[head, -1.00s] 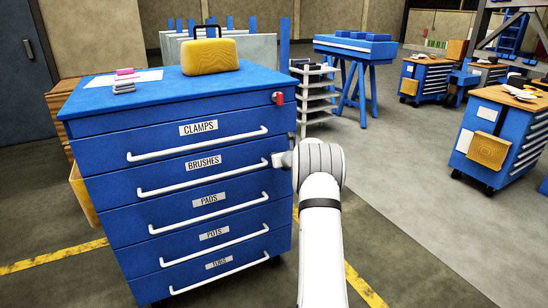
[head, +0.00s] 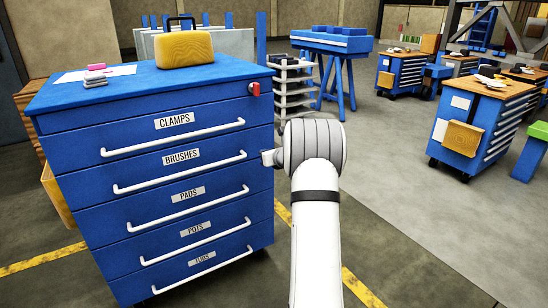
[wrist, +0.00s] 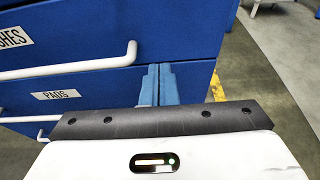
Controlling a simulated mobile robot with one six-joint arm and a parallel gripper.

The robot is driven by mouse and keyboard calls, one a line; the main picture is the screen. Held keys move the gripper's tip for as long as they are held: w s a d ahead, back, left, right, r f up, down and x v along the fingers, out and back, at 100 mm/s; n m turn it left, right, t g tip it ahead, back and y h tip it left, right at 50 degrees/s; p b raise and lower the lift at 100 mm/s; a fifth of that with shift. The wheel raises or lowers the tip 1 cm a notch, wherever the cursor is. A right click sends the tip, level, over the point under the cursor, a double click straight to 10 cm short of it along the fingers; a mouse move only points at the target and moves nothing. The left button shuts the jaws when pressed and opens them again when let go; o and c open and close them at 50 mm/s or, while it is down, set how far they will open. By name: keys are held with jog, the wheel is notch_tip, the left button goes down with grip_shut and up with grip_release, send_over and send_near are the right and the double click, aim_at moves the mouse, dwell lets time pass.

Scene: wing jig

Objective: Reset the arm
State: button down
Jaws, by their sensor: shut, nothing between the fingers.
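My white arm reaches up beside the right side of a blue drawer cabinet (head: 262,150). In the wrist view, my gripper (wrist: 158,84) has its two blue fingers shut together with nothing between them. The fingers appear in front of the cabinet (wrist: 95,35) near its right edge, by the right end of a white drawer handle (wrist: 75,70). I cannot tell whether they touch it. In the head view the gripper is mostly hidden behind my arm. All the cabinet's labelled drawers look shut.
A yellow case (head: 184,50) and small pads (head: 95,78) lie on the cabinet top. A wire-like shelf rack (head: 293,85) stands behind it. A blue trestle bench (head: 332,42) and a tool cart (head: 480,125) stand further back. The floor to the right is open.

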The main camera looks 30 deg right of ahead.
jog(key=v, duration=0.5)
jog(key=shift+d, duration=0.1)
jog(key=s+a+r+n+g+y+p, duration=0.2)
jog(key=s+a+r+n+p, duration=0.3)
jog(key=a, duration=0.5)
jog(key=s+a+r+n+g+y+p, duration=0.25)
jog(key=s+a+r+n, duration=0.3)
jog(key=a+n, duration=0.35)
jog(key=s+a+r+n+g+y+p, duration=0.2)
jog(key=s+a+r+n+p, duration=0.3)
jog(key=a, duration=0.6)
jog(key=s+a+r+n+g+h+p, duration=0.1)
jog(key=s+r+n+h+p, duration=0.1)
jog(key=s+n, duration=0.3)
jog(key=s+a+r+n+g+h+p, duration=0.1)
jog(key=s+n+p, duration=0.3)
jog(key=s, duration=0.7)
jog(key=s+a+r+n+g+h+p, duration=0.1)
jog(key=s+r+n+g+h+p, duration=0.2)
jog(key=s+n, duration=0.5)
jog(key=shift+s+a+r, duration=0.2)
jog(key=shift+a+r, duration=0.05)
jog(key=shift+r, duration=0.2)
